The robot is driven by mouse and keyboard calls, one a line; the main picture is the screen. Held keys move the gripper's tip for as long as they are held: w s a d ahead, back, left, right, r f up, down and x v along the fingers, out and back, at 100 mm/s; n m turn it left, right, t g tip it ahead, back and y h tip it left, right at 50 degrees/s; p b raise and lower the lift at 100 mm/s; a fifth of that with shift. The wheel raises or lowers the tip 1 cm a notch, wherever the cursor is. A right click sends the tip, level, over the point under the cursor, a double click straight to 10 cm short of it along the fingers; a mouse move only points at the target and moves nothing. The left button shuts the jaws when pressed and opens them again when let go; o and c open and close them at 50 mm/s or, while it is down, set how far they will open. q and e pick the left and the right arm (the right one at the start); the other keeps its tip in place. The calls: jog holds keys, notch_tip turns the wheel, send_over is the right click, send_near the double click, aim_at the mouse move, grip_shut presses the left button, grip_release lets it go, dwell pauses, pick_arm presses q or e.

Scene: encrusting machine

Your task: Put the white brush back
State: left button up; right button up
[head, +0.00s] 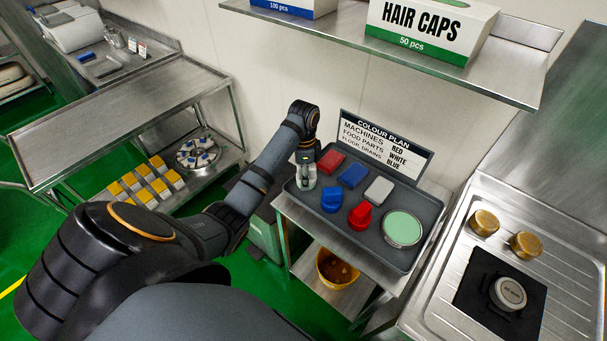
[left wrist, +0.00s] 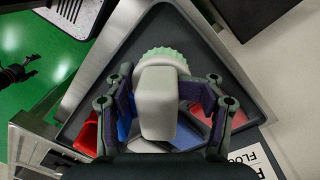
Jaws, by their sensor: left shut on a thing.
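My left gripper (head: 306,172) is over the left end of the dark tray (head: 405,261). It is shut on the white brush (left wrist: 158,102), whose pale body sits between the fingers in the left wrist view. A pale green scalloped edge (left wrist: 165,56) shows at the brush's far end. In the head view the brush (head: 306,182) is small and partly covered by the gripper. I cannot tell whether it touches the tray. A dark gripper, my right one (left wrist: 20,73), shows small at the left of the left wrist view; its jaw state is unclear.
A colour plan sign (head: 386,146) stands behind. A shelf (head: 400,45) hangs above.

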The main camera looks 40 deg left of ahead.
pick_arm(q)
notch_tip(320, 180, down, 3)
jog(key=shift+w+f+p, duration=0.1)
jog(key=shift+p, duration=0.6)
jog(key=shift+f, duration=0.1)
jog(key=shift+a+f, duration=0.1)
jog(key=shift+f, duration=0.05)
jog(key=o, duration=1.5)
jog(key=shift+c, duration=0.2)
